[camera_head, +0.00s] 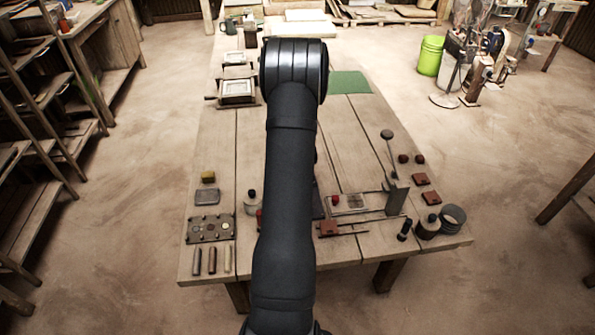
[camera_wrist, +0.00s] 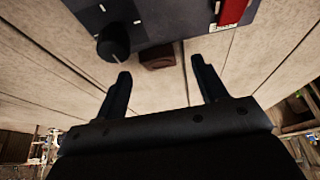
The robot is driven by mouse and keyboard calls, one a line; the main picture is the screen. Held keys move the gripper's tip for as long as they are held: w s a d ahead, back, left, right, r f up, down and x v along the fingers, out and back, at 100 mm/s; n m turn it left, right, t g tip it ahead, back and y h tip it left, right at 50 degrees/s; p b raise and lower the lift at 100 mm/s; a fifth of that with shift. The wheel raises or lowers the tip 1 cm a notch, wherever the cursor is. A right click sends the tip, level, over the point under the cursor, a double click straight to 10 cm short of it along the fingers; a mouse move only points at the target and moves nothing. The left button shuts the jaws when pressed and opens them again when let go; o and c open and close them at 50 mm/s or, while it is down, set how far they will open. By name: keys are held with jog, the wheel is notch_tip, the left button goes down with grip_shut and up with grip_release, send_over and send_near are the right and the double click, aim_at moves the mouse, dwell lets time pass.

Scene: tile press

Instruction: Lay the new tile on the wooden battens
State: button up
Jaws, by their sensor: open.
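My gripper (camera_wrist: 161,77) is open in the wrist view, with nothing between its fingers. A small reddish-brown block (camera_wrist: 157,57) lies just beyond the fingertips, partly hidden by a dark box (camera_wrist: 165,18) with a black knob (camera_wrist: 112,46) and a red part (camera_wrist: 234,11). I cannot tell whether this block is the new tile. In the head view my arm hides the gripper and the middle of the table. A reddish-brown tile-like piece (camera_head: 328,229) lies beside thin wooden strips (camera_head: 352,233), which may be the battens. Similar pieces (camera_head: 420,179) lie at the right.
The wooden table (camera_head: 345,262) carries a grey upright stand with a lever (camera_head: 396,197), a round tin (camera_head: 453,218), a dark tray (camera_head: 210,228) and short rods (camera_head: 212,261). A green mat (camera_head: 350,82) lies farther back. Bare planks show beside the mat.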

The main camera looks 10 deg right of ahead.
jog(key=shift+x, duration=1.55)
jog(key=shift+d, duration=0.1)
jog(key=c, duration=1.2)
jog(key=shift+o, duration=0.2)
jog(key=shift+r, duration=0.1)
jog(key=shift+r, duration=0.6)
notch_tip(320, 180, up, 2)
jog(key=shift+r, duration=0.25)
jog(key=s+d+r, duration=0.7)
jog(key=s+d, duration=0.1)
jog(key=d, duration=0.1)
jog(key=s+a, duration=0.2)
jog(key=a, duration=1.9)
